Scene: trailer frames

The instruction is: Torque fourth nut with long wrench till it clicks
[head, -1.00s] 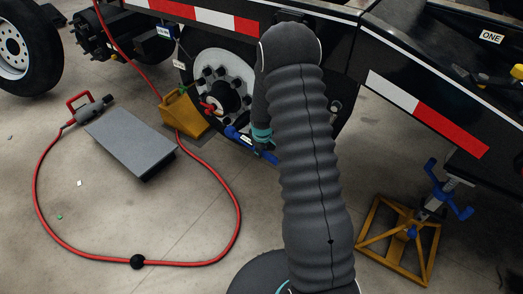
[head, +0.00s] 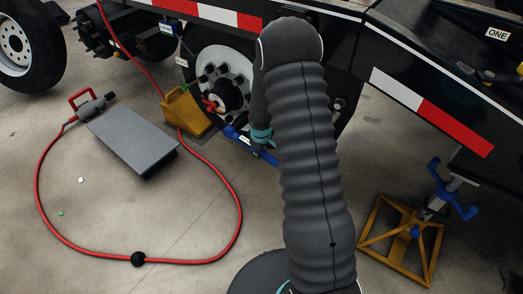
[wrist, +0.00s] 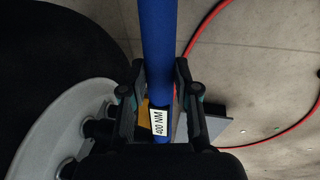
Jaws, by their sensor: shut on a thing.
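The long blue wrench (head: 238,137) slants below the wheel hub (head: 229,96) in the head view, partly hidden by my arm. My gripper (head: 261,136) is shut on its shaft. In the wrist view, the fingers of my gripper (wrist: 160,95) close on both sides of the blue wrench (wrist: 158,45), which carries a "400 NM" label. Dark nuts ring the pale wheel disc (head: 241,66); the disc also shows at the left of the wrist view (wrist: 55,125). The wrench's head end and its contact with any nut cannot be made out.
A yellow wheel chock (head: 186,112) stands left of the wheel. A grey slab (head: 130,137) and a looped red hose (head: 238,215) lie on the floor. A yellow-based jack stand (head: 400,245) is at the right, under the black trailer frame (head: 400,60).

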